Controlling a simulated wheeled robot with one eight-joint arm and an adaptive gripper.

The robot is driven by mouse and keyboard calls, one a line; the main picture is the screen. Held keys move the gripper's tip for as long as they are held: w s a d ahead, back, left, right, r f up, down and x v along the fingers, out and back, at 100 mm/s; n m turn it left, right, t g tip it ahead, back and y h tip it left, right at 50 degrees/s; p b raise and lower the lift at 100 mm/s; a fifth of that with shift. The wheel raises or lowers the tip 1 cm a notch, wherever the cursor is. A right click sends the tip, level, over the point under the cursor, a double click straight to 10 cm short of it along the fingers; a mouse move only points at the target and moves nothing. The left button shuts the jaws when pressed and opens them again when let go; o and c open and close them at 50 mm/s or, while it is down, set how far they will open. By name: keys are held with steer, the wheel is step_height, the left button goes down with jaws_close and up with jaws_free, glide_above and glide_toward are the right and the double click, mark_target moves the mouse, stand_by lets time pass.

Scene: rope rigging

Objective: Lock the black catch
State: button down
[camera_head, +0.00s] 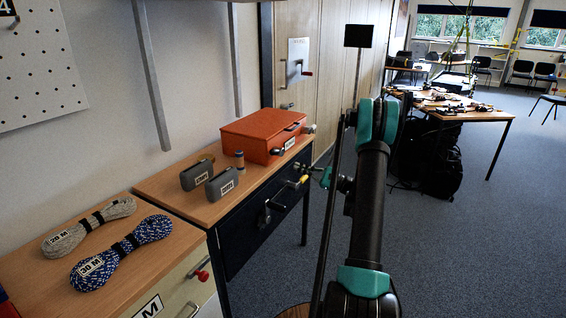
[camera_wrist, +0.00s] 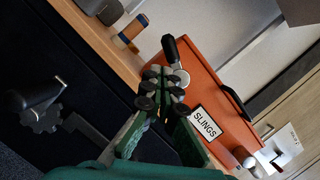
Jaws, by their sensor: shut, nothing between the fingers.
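The orange case (camera_head: 258,132) labelled SLINGS stands closed on the wooden top of the dark cabinet. In the wrist view its front (camera_wrist: 205,90) fills the right half. The black catch (camera_wrist: 171,50) is a dark grip at the case's front left, sticking out past the edge, with a pale round pivot beside it. In the head view it shows small at the case's front (camera_head: 277,151). My gripper (camera_wrist: 162,88) is shut and empty in front of the case, close to the catch. Whether it touches the catch I cannot tell. In the head view my gripper (camera_head: 310,170) is small.
A pale-knobbed catch (camera_head: 309,129) sits at the case's right end. Grey weights (camera_head: 222,184) and a small blue-and-tan cylinder (camera_head: 239,159) stand left of the case. A crank (camera_head: 267,215) projects from the cabinet front. Rope coils (camera_head: 120,252) lie nearer. Open floor is at right.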

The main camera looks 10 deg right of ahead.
mark_target(275, 152)
steer(key=s+f+m+t+h, duration=0.1)
steer(key=s+m+h, duration=0.35)
steer(key=m, duration=0.95)
steer(key=w+a+r, duration=0.3)
steer(key=w+a, duration=0.4)
steer(key=a, duration=0.1)
steer(key=shift+w+r, duration=0.15)
steer(key=shift+w, duration=0.2)
